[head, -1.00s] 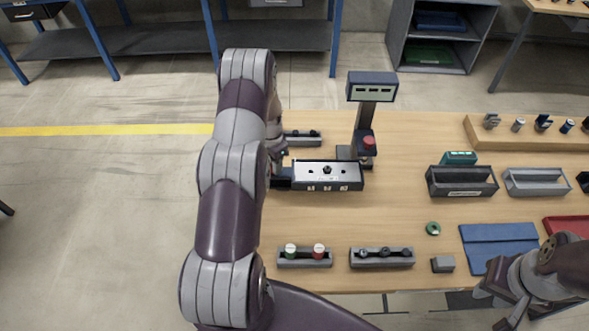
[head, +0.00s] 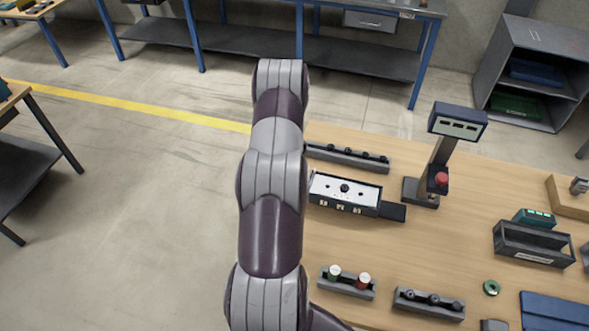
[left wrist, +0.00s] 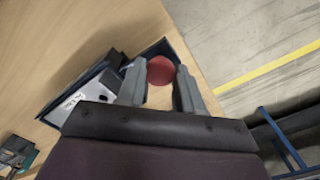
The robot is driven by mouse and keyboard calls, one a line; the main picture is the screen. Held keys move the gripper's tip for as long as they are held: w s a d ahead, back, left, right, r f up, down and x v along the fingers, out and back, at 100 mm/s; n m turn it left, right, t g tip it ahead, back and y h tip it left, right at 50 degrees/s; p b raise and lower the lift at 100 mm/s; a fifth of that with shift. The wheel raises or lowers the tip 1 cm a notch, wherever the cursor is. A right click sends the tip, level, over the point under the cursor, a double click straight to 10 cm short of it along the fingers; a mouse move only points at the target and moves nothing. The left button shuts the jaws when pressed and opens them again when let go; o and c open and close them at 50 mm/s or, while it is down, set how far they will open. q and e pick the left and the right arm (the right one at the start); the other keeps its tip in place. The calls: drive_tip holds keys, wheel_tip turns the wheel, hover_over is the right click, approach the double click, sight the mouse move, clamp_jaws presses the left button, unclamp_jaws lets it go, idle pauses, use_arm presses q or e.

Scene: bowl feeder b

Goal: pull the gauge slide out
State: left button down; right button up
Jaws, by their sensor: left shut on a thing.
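The gauge slide (head: 345,193) is a dark box with a white top, a small dark knob and white marks on its front. A flat dark base or rail (head: 392,211) shows beyond its right end. In the left wrist view the slide's white top (left wrist: 92,93) lies left of the fingers. My left gripper (left wrist: 161,68) has its fingers on either side of a round red knob (left wrist: 159,72) at the slide's left end and is shut on it. My left arm hides this grip in the head view. My right gripper is out of view.
The gauge post (head: 443,155) with display and red button stands right of the slide. A grey rack (head: 346,156) lies behind it. Racks with green and red pieces (head: 347,283) and dark pieces (head: 428,303) lie in front. Bare table lies between.

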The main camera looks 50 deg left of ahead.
use_arm(q)
drive_tip(key=shift+w+a+r, duration=0.1)
drive_tip(key=shift+a, duration=0.1)
drive_tip(key=c, duration=0.7)
unclamp_jaws()
drive_tip(key=shift+c, duration=0.2)
drive_tip(key=shift+s+a, duration=0.1)
drive_tip(key=shift+s, duration=0.1)
wheel_tip(320, 180, up, 13)
drive_tip(key=b, duration=0.4)
drive_tip(key=shift+f, duration=0.2)
